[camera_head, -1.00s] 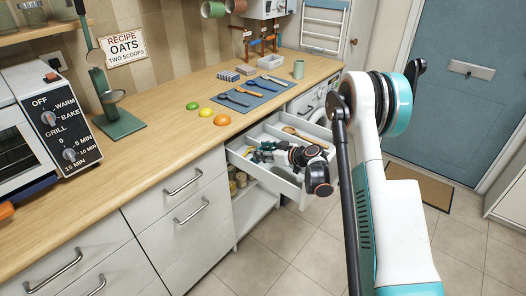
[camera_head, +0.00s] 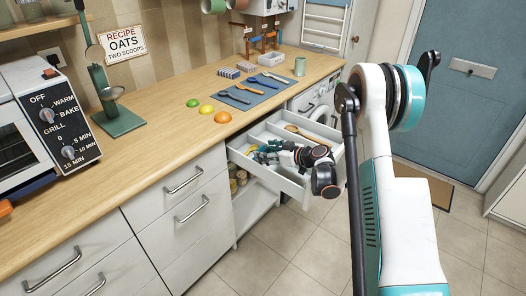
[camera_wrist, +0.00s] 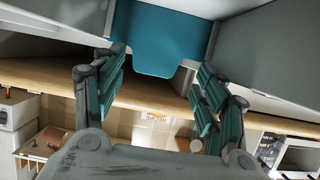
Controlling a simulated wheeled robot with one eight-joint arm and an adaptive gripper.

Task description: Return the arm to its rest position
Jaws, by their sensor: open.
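My gripper (camera_head: 262,152) is at the open drawer (camera_head: 291,190), over its left part in the head view, with its fingers pointing left. In the wrist view my gripper (camera_wrist: 158,95) shows two teal-padded fingers spread wide apart with nothing between them. My white and teal arm rises at the right of the head view and bends down to the drawer. The wrist hides part of the drawer's inside and front.
A wooden spoon (camera_head: 302,131) lies in the drawer. The worktop (camera_head: 160,140) holds a blue mat (camera_head: 262,97) with utensils, three coloured domes (camera_head: 206,109), a green stand (camera_head: 118,121) and a toaster oven (camera_head: 50,115). The floor (camera_head: 300,255) in front is clear.

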